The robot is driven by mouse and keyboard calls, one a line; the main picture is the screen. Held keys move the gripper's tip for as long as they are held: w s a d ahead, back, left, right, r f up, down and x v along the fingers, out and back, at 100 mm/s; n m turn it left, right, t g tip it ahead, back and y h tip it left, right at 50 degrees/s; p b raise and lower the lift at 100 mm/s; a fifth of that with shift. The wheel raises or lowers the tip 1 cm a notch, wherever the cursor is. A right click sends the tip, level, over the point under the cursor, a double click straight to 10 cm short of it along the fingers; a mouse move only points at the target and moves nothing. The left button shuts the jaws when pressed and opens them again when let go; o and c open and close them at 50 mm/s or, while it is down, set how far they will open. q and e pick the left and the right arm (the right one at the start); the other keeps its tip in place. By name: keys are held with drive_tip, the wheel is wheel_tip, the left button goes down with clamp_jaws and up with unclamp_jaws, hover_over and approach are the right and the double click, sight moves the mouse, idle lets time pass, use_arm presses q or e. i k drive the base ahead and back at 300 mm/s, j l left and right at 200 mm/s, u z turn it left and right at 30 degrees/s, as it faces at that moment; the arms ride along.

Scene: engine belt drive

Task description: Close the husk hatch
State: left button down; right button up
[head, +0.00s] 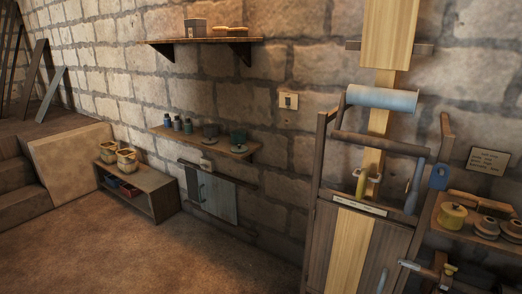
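No label I can read names the husk hatch. A grey panelled hatch (218,198) is set low in the stone wall, below the middle shelf, with a dark bar handle on its left part. I cannot tell whether it is fully shut. A wooden cabinet (336,250) at the lower right has a pale middle board, a grey handle (382,280) and an unreadable label strip (360,207); its lower part is cut off by the frame. Neither of my grippers is in view.
A low bench (150,187) with two baskets stands left of the wall hatch. A wall shelf (215,144) with jars hangs above it. The floor (190,255) before the hatch is clear. A side shelf (480,238) with pots is at the right.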

sight(217, 196)
drive_tip(key=i+u, duration=0.2)
drive_tip(key=i, duration=0.4)
drive_tip(key=i+u, duration=0.15)
drive_tip(key=i, duration=0.4)
drive_tip(key=i+l+u, duration=0.2)
drive_tip(key=i, duration=0.4)
